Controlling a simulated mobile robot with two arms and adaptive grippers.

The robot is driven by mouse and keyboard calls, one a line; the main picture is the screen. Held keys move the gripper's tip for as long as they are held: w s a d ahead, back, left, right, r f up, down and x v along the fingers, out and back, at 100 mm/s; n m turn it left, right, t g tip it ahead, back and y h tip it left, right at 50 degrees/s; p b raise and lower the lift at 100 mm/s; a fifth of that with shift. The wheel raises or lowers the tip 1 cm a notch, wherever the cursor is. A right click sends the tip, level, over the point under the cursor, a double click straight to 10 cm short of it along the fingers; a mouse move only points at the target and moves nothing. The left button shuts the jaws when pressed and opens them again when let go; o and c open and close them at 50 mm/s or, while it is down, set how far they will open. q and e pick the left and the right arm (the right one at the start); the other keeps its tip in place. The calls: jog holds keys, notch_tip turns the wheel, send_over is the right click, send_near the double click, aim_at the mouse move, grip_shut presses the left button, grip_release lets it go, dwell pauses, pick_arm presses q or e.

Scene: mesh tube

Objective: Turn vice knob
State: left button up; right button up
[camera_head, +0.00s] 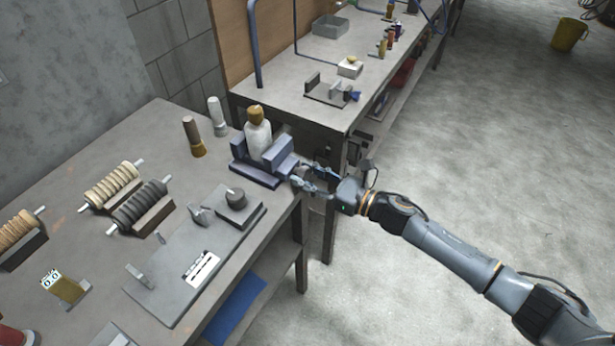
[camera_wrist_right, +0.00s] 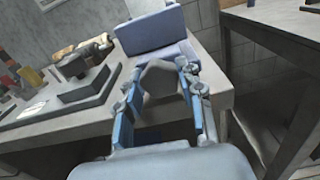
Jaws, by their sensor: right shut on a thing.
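The blue-grey vice (camera_head: 256,176) sits at the right edge of the near workbench and also shows in the right wrist view (camera_wrist_right: 150,32). A white bottle-shaped piece with a gold top (camera_head: 258,138) stands upright between its jaws. The vice's grey knob (camera_wrist_right: 160,82) is on the side facing me, beyond the bench edge. My right gripper (camera_head: 308,177) reaches in from the right, with its blue-padded fingers on either side of the knob, shut on it. In the head view the fingers mostly hide the knob. My left gripper is not in view.
The near workbench (camera_head: 120,190) holds spools, a grey plate with small fixtures (camera_head: 180,265) and two small upright tools left of the vice. A second bench (camera_head: 290,75) stands behind. Open concrete floor (camera_head: 480,170) lies to the right.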

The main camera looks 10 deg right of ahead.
jog(key=shift+m, duration=1.8)
jog(key=o, duration=1.2)
jog(key=v, duration=1.2)
